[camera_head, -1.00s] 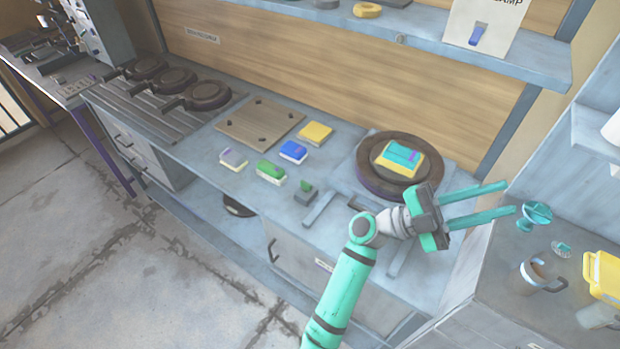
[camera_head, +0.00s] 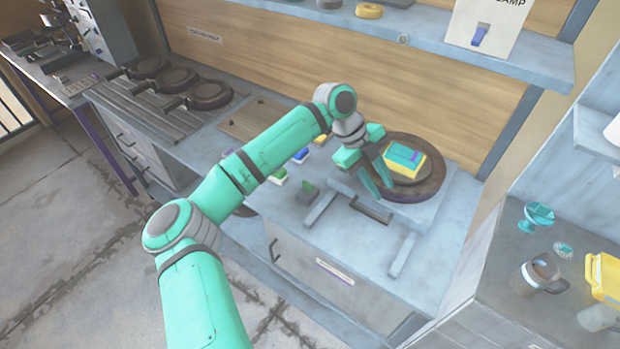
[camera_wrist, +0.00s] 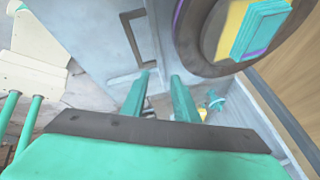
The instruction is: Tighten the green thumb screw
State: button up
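I cannot make out a green thumb screw for certain. A small dark block with a green top (camera_head: 307,190) stands on the bench, left of my gripper; I cannot tell whether it is the screw. A dark round ring (camera_head: 432,187) holds a yellow and teal stack (camera_head: 404,158) with a purple strip. The stack also shows at the upper right of the wrist view (camera_wrist: 262,28). My gripper (camera_head: 382,187) is pointing down at the ring's left front side. In the wrist view, the gripper's two teal fingers (camera_wrist: 162,78) are apart with nothing held between them.
A grey handle bar (camera_head: 371,208) and flat grey rails (camera_head: 403,255) lie at the bench front. Dark round pans (camera_head: 208,95) stand at the back left. A teal funnel-like piece (camera_head: 538,213), a mug (camera_head: 535,275) and a yellow container (camera_head: 604,272) stand on the right counter.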

aim_at(308, 182)
jog(key=w+a+r+n+t+y, duration=0.1)
jog(key=w+a+r+n+y, duration=0.2)
jog(key=a, duration=0.6)
jog(key=w+a+r+n+t+y, duration=0.1)
jog(key=w+a+y, duration=0.25)
jog(key=a, duration=0.55)
jog(key=shift+h, duration=0.25)
jog(key=f, duration=0.7)
jog(key=w+f, duration=0.1)
jog(key=f, duration=0.2)
jog(key=shift+a+f, duration=0.15)
jog(key=shift+c, duration=0.3)
grip_shut()
